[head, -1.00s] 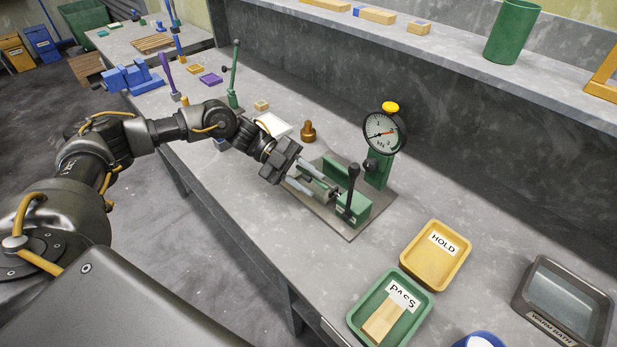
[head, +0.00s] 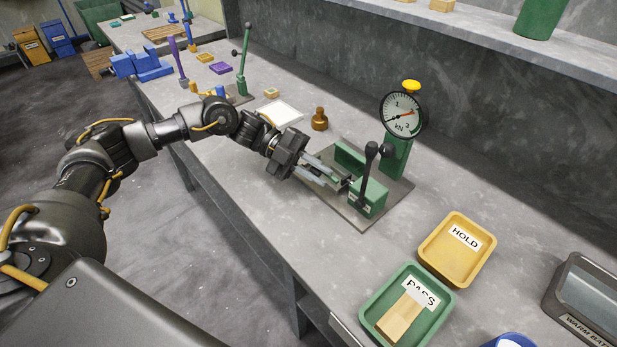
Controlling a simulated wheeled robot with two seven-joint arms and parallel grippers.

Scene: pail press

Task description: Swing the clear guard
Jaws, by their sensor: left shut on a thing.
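The press stands on a grey base plate (head: 385,210) on the bench, with a green body (head: 368,196), a black-knobbed lever (head: 371,150) and a round dial gauge (head: 403,114) behind. My left gripper (head: 334,180) reaches in from the left, low over the press's left side. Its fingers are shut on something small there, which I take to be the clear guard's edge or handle. The guard's clear panel cannot be made out, and the fingers and green body hide the grip point. My right gripper is out of view.
In front right are a yellow HOLD tray (head: 430,257), a green PASS tray (head: 372,312) holding a tan block (head: 401,318), and a WARM BATH basin (head: 556,297). A brass weight (head: 320,119) and white tray (head: 280,112) stand behind my gripper. A shelf runs above.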

